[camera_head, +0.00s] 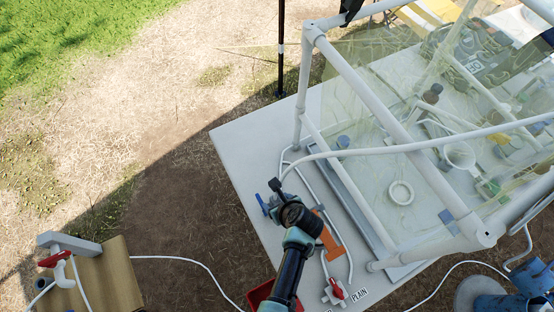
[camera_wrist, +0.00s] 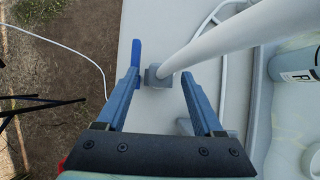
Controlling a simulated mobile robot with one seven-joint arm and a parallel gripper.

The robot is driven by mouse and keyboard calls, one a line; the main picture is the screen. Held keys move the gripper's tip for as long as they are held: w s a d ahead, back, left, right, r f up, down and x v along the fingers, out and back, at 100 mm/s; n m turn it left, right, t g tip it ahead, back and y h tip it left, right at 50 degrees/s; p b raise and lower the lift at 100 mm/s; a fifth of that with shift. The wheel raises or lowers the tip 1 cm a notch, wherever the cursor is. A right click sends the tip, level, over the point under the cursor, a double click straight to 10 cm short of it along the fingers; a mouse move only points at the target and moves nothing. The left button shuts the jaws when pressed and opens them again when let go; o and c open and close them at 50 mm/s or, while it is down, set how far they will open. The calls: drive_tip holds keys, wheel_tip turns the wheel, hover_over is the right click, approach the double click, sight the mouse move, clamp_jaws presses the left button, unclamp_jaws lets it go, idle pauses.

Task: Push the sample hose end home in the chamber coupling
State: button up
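In the wrist view a white hose (camera_wrist: 203,52) runs down from the upper right to a small grey block (camera_wrist: 156,78), which looks like the coupling. I cannot tell how deep the hose end sits in it. A blue lever (camera_wrist: 136,57) stands just left of the block. My gripper (camera_wrist: 160,76) is open, with one blue finger on each side of the block and no clear contact. In the head view my gripper (camera_head: 281,197) is low over the table's left part, and its fingers and the coupling are mostly hidden. The hose (camera_head: 400,149) arcs away to the right there.
A white pipe frame (camera_head: 395,130) with clear yellowish sheeting stands on the pale table (camera_head: 238,140) to the right. An orange piece (camera_head: 328,236), thin tubing and a red-handled valve (camera_head: 337,290) lie near my arm. A wooden box (camera_head: 118,275) is at lower left.

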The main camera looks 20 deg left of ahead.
drive_tip(key=p+v, duration=0.1)
drive_tip(key=v, duration=1.2)
idle(0.5)
